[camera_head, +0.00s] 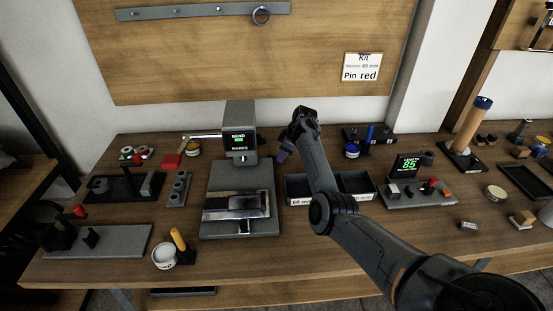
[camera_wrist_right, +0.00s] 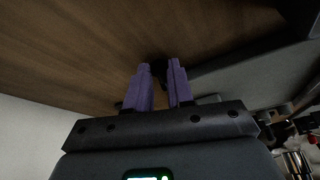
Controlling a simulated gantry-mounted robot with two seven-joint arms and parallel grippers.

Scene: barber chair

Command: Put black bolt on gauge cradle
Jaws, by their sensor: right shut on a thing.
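My right gripper (camera_head: 282,155) is above the bench, between the grey press and the labelled bins, with its purple fingers pointing down. In the right wrist view the fingers (camera_wrist_right: 160,80) are close together, with a small dark thing, apparently the black bolt (camera_wrist_right: 158,66), between their tips. Its shape is hard to make out. The gauge cradle (camera_head: 415,196) is on the grey base at the right, under a display reading "LENGTH 85". A red piece sits on that base. My right gripper is well to the left of the cradle. My left gripper does not show.
The grey press (camera_head: 238,180) stands left of my gripper. Black bins (camera_head: 300,200) are below it, partly hidden by my right arm. A cork-coloured cylinder (camera_head: 472,125) leans at right.

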